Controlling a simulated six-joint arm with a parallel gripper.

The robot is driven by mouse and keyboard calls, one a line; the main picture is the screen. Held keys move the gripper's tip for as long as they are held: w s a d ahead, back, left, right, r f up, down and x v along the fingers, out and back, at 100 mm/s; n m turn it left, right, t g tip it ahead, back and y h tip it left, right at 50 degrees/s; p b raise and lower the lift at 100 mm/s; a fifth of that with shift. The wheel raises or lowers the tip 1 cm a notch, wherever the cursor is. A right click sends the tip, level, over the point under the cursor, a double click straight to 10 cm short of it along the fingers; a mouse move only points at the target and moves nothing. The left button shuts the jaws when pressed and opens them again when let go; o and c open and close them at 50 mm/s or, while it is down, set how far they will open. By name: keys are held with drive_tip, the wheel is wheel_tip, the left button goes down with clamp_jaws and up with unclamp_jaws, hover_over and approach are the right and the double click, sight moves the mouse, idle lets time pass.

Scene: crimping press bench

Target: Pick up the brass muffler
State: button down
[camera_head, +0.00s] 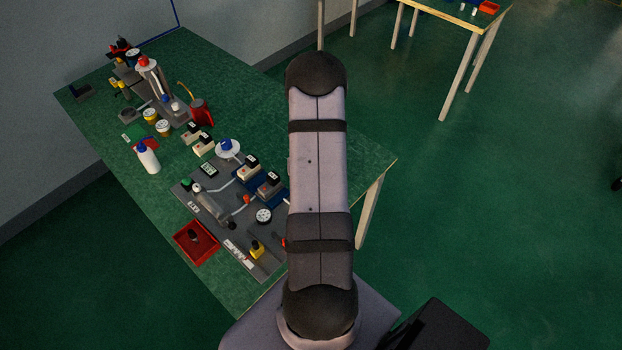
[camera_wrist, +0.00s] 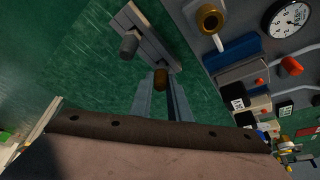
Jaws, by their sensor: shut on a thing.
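The brass muffler (camera_wrist: 160,79) is a small brown-gold cylinder between the tips of my gripper (camera_wrist: 161,88) in the wrist view. My gripper's two grey fingers are shut on it. Its lower part is hidden between the fingers. Just beyond it is a grey block (camera_wrist: 157,45) with a grey cylinder (camera_wrist: 130,44) standing on it; I cannot tell whether the muffler touches the block. In the head view my arm hides the gripper and the muffler.
A grey panel (camera_head: 248,217) with a dial gauge (camera_wrist: 290,18) and a brass ring fitting (camera_wrist: 209,19) lies to the right in the wrist view. A red tray (camera_head: 196,258) and white bottle (camera_head: 148,160) are on the green bench (camera_head: 300,130). The bench's right end is clear.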

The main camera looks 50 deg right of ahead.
drive_tip(key=shift+r, duration=0.55)
wheel_tip(320, 180, up, 9)
drive_tip(key=p, duration=0.5)
drive_tip(key=shift+f, duration=0.1)
